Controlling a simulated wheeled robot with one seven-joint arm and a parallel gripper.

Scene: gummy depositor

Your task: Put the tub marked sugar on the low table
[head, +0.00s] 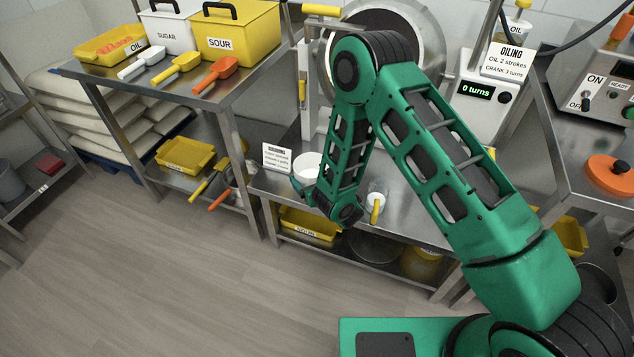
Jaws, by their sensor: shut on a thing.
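A white box with a dark handle, marked SUGAR (167,35), stands on the high steel table at the upper left, between the OIL tray (112,44) and the yellow SOUR box (236,35). A lower steel table (268,186) stands in the middle, partly behind my arm. My gripper (311,192) is at that table's front left, mostly hidden by my wrist. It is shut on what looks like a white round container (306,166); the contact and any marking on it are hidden.
White, yellow and orange scoops (215,75) lie along the high table's front edge. A small sign (276,157) and a white cup with a yellow handle (375,203) are on the lower table. Yellow trays (310,226) sit on lower shelves. The floor at left is clear.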

